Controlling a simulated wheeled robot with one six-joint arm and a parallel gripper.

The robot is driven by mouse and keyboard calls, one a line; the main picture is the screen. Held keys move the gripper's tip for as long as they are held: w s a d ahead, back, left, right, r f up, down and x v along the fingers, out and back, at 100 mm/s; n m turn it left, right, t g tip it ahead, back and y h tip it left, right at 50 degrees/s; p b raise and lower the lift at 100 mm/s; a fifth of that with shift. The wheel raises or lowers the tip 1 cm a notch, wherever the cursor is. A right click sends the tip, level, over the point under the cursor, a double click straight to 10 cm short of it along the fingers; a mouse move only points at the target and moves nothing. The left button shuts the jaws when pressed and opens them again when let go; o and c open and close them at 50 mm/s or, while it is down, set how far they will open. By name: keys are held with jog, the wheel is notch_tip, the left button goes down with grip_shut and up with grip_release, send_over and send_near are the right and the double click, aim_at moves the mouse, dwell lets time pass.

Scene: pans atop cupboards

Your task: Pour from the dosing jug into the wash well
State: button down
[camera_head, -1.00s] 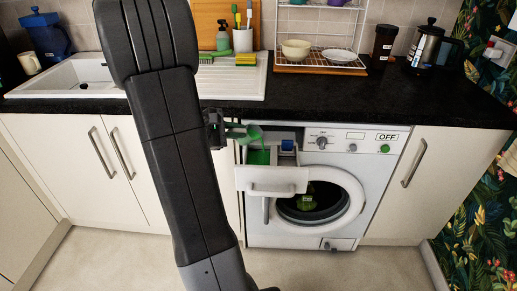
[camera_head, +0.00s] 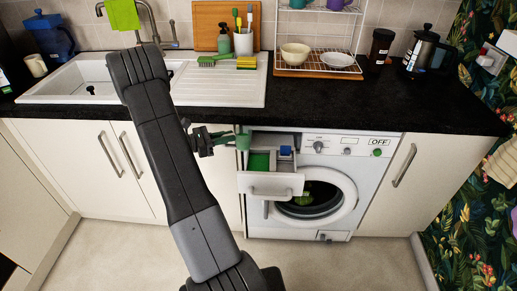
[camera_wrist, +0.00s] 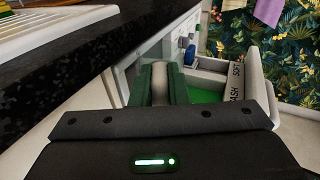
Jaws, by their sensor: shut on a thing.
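The jug's inside is hidden.
The black worktop (camera_head: 330,105) runs just above the drawer. The washing machine's round door (camera_head: 310,197) is below. A blue part (camera_head: 285,151) sits at the drawer's back. A sink (camera_head: 88,82), a brush, a sponge and a dish rack (camera_head: 318,60) stand on the worktop.

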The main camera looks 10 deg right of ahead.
jog(key=shift+s+d, duration=0.1)
jog(key=shift+r+h+p, duration=0.3)
jog(key=shift+r+p, duration=0.1)
jog(key=shift+r, duration=1.15)
